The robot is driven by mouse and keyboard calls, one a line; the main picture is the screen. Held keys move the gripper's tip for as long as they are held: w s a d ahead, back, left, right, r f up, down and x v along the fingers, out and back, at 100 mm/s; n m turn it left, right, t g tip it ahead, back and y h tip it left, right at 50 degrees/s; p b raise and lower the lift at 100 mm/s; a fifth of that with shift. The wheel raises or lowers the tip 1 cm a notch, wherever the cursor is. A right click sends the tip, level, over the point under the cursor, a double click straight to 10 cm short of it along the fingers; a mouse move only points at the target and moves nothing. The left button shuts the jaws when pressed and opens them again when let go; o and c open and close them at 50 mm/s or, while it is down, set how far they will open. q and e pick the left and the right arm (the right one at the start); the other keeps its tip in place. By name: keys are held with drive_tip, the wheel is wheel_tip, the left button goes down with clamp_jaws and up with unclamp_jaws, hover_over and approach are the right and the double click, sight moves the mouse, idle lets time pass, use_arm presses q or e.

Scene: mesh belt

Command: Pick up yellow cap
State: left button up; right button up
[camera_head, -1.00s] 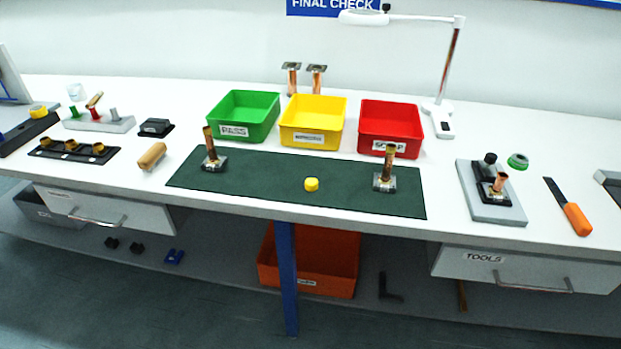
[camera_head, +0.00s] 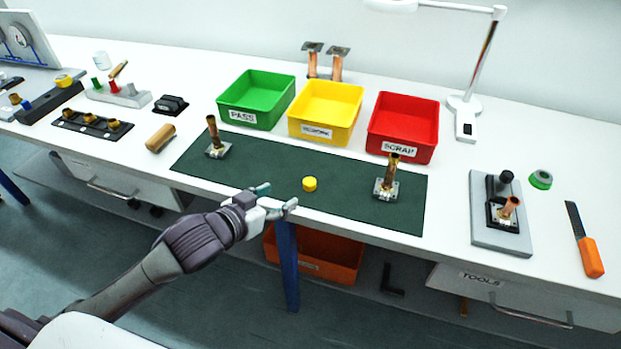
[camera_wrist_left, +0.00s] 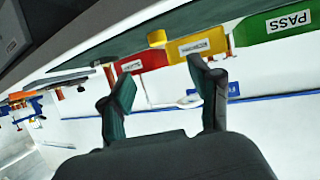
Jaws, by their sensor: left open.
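The yellow cap (camera_head: 309,184) stands on the dark green mat (camera_head: 250,178), between two upright copper pipe pieces on metal bases. It also shows in the left wrist view (camera_wrist_left: 157,38), beyond the fingers. My left gripper (camera_head: 280,197) is open and empty at the front edge of the mat, to the left of the cap and a little nearer to me, apart from it. In the left wrist view its two fingers (camera_wrist_left: 165,85) are spread wide with nothing between them. My right gripper is in neither view.
The left copper pipe piece (camera_head: 214,140) and the right one (camera_head: 388,180) flank the cap. Green (camera_head: 238,116), yellow (camera_head: 318,132) and red (camera_head: 398,148) bins stand behind the mat. The mat around the cap is clear.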

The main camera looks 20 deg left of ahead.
use_arm(q)
approach(309, 182)
drive_tip(key=x, duration=0.3)
drive_tip(key=shift+w+r+p, duration=0.1)
drive_tip(key=shift+w+p, duration=0.1)
drive_tip(key=shift+p, duration=0.1)
drive_tip(key=shift+w+d, duration=0.15)
drive_tip(key=shift+w, duration=0.25)
drive_tip(key=x, duration=0.2)
drive_tip(key=p+x, duration=0.1)
drive_tip(key=x, duration=0.1)
drive_tip(key=shift+w+d+f, duration=0.15)
drive_tip(key=shift+f, duration=0.25)
drive_tip(key=shift+w+f, duration=0.2)
drive_tip(key=shift+s, duration=0.1)
drive_tip(key=c, duration=0.9)
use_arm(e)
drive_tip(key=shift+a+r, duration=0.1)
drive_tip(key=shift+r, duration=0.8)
use_arm(q)
drive_tip(key=shift+r, duration=0.1)
